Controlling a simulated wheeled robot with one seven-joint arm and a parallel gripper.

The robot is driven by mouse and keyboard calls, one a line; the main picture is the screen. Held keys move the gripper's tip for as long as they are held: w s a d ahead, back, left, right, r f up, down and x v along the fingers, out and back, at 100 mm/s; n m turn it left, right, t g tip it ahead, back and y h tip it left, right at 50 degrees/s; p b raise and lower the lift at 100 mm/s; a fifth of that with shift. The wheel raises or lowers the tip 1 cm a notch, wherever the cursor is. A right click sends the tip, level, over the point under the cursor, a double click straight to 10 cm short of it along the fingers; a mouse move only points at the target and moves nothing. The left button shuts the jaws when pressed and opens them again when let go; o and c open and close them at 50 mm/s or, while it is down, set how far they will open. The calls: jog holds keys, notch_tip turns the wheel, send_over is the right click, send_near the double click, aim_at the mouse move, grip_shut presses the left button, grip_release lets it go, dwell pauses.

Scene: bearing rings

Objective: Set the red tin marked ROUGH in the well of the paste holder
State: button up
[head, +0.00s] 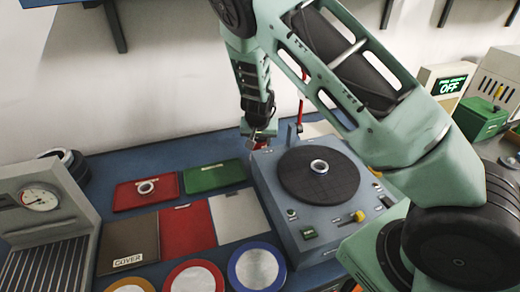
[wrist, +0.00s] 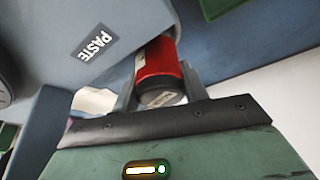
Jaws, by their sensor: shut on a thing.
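The red tin (wrist: 158,60) is between the two fingers of my gripper (wrist: 160,88) in the wrist view, its grey end facing the camera. I cannot read a ROUGH mark on it. In the head view my gripper (head: 262,134) points down behind the back left corner of the grey machine, with a bit of the red tin (head: 258,144) below it. A grey part with a PASTE label (wrist: 95,42) is beside the tin in the wrist view. The well is hidden, and I cannot tell whether the tin is in it.
The grey machine (head: 268,200) carries a dark round plate with a metal ring (head: 319,167). Red, green, brown and pale mats lie to its left, one red mat (head: 130,197) bearing another ring (head: 146,188). A gauge box (head: 42,215) stands far left. My arm crosses the right side.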

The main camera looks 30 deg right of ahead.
aim_at(260, 148)
jog(key=shift+f, duration=1.65)
jog(key=shift+f+b, duration=0.1)
jog(key=shift+b, duration=0.2)
jog(key=o, duration=1.2)
jog(key=shift+c, duration=0.2)
